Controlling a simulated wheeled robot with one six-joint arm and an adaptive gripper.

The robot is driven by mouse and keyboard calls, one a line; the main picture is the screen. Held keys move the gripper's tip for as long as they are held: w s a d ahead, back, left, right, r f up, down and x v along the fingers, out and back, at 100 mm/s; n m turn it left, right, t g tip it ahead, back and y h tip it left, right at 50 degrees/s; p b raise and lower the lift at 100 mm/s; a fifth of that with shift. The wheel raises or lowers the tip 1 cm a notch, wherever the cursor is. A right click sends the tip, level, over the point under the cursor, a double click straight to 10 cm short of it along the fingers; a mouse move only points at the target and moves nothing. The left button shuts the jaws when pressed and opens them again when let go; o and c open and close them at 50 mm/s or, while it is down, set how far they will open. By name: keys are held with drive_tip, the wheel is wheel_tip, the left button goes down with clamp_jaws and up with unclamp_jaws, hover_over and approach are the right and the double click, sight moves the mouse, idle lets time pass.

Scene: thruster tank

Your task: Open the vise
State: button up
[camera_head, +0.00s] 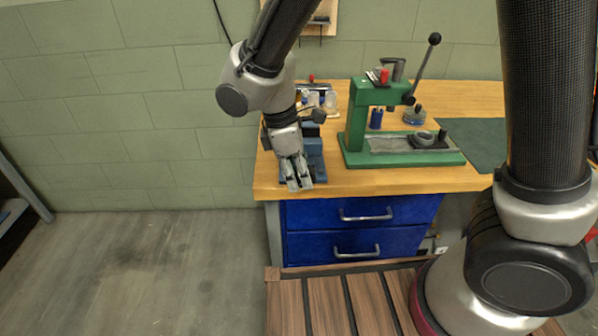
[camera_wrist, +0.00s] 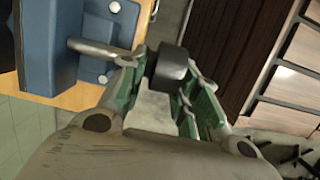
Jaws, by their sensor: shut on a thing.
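The blue vise (camera_head: 315,163) sits at the left front corner of the wooden workbench, partly hidden behind my gripper (camera_head: 298,184). In the wrist view the vise (camera_wrist: 62,32) is at the upper left, with a grey metal bar (camera_wrist: 95,48) reaching from its side toward my fingers. My gripper (camera_wrist: 165,85) is shut on the vise handle, and a dark round end piece (camera_wrist: 170,64) shows between the green-padded fingers. How the bar joins this piece is partly hidden by a finger.
A green press (camera_head: 375,130) with a raised lever stands right of the vise on the workbench (camera_head: 440,180). Small bottles (camera_head: 329,100) stand behind the vise. Blue drawers (camera_head: 355,212) lie under the bench top. Open floor (camera_head: 130,270) is at the left.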

drive_tip(key=shift+s+d+f+h, duration=0.15)
drive_tip(key=shift+s+h, duration=0.1)
drive_tip(key=shift+h, duration=0.25)
drive_tip(key=o, duration=0.8)
drive_tip(key=shift+a+r, duration=0.25)
drive_tip(key=shift+r, duration=0.1)
drive_tip(key=v, duration=1.1)
drive_tip(key=shift+w+r, duration=0.1)
drive_tip(key=shift+r, duration=0.15)
